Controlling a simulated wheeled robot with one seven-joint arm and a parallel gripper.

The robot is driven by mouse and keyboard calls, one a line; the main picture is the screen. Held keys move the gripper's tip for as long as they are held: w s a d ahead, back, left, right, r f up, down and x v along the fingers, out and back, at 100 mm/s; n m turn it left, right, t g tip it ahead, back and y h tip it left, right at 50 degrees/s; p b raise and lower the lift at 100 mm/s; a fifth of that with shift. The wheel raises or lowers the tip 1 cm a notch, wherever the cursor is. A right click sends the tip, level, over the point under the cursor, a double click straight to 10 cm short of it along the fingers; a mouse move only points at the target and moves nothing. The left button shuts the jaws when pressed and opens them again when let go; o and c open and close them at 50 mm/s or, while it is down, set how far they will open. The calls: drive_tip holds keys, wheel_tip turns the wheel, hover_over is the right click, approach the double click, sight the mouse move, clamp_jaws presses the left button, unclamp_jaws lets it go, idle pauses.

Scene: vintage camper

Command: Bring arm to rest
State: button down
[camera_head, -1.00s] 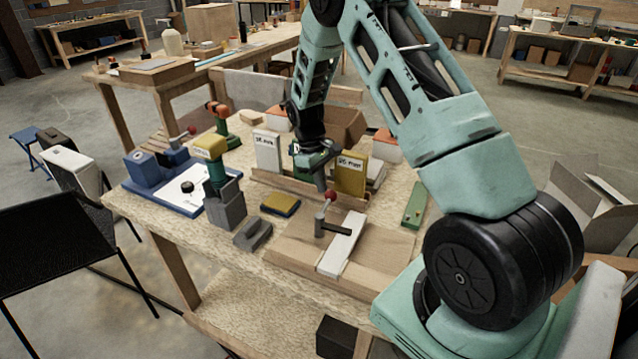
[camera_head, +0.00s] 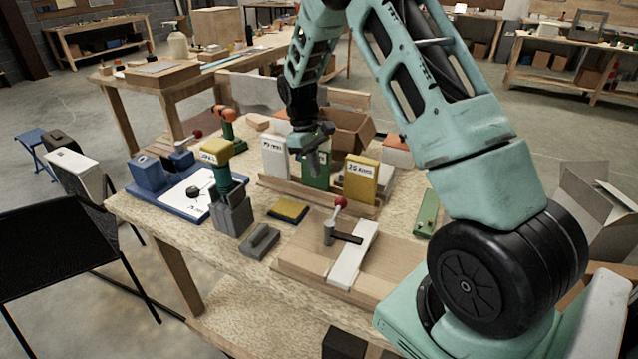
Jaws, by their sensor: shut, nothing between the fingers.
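My gripper (camera_head: 314,160) hangs at the end of my teal arm, over the back middle of the workbench (camera_head: 238,262). Its fingers are shut and nothing shows between them. A green block (camera_head: 316,176) stands right behind or beside the fingers, partly hidden by them. I cannot tell whether they touch it. A white labelled block (camera_head: 275,157) stands to the left and a yellow labelled block (camera_head: 361,179) to the right, along a wooden rail (camera_head: 328,197).
In front lies a wooden board (camera_head: 312,262) with a red-knobbed clamp (camera_head: 335,222) and a white strip (camera_head: 352,255). A blue-edged board (camera_head: 180,198) and an open cardboard box (camera_head: 350,131) are nearby.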

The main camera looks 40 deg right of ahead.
drive_tip(key=shift+b+v, duration=0.55)
drive_tip(key=shift+v, duration=1.95)
